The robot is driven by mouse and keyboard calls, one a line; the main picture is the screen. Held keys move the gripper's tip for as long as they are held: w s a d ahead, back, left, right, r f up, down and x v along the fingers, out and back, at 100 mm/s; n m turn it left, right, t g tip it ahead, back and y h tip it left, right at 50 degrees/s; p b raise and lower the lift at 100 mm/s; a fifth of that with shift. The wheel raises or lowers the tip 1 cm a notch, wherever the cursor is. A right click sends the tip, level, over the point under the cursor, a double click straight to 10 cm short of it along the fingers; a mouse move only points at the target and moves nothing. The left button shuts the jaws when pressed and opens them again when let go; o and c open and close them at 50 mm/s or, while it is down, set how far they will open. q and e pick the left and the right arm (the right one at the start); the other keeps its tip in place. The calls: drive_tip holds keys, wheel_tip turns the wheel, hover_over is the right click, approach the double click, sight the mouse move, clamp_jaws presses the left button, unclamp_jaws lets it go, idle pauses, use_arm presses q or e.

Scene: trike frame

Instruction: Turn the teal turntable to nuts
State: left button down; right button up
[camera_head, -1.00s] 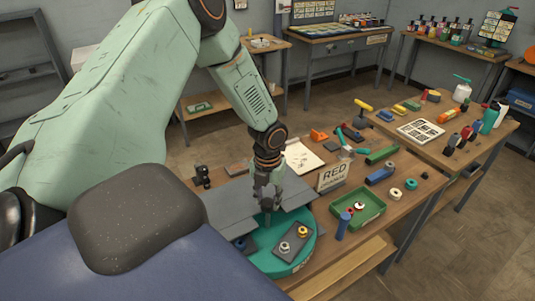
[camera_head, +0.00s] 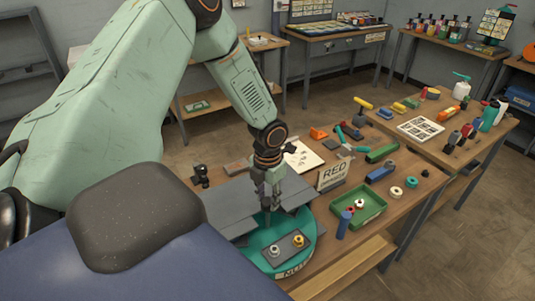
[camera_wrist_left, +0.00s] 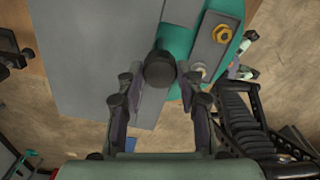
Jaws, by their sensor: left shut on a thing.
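The teal turntable (camera_head: 303,253) sits at the near end of the bench, partly under a grey cover plate (camera_head: 230,193). A white label reading "NUT", its end hard to read, is on its front rim. A grey plate on top carries a silver nut (camera_head: 274,251) and a brass nut (camera_head: 298,241); both also show in the left wrist view. My left gripper (camera_head: 268,206) points down at the turntable's far left side. In the left wrist view its fingers are shut on a dark round knob (camera_wrist_left: 160,69). My right gripper is not in view.
A "RED" sign (camera_head: 333,174) stands just right of the turntable. A blue cylinder (camera_head: 344,224) and a green tray (camera_head: 365,208) with small parts are close on its right. Several tools and parts lie farther along the bench.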

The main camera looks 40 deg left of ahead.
use_arm(q)
drive_tip(key=shift+m, duration=0.5)
idle(0.3)
drive_tip(key=c, duration=0.9)
unclamp_jaws()
drive_tip(key=shift+o, duration=0.2)
wheel_tip(320, 180, up, 12)
drive_tip(key=shift+s+d+f, duration=0.1)
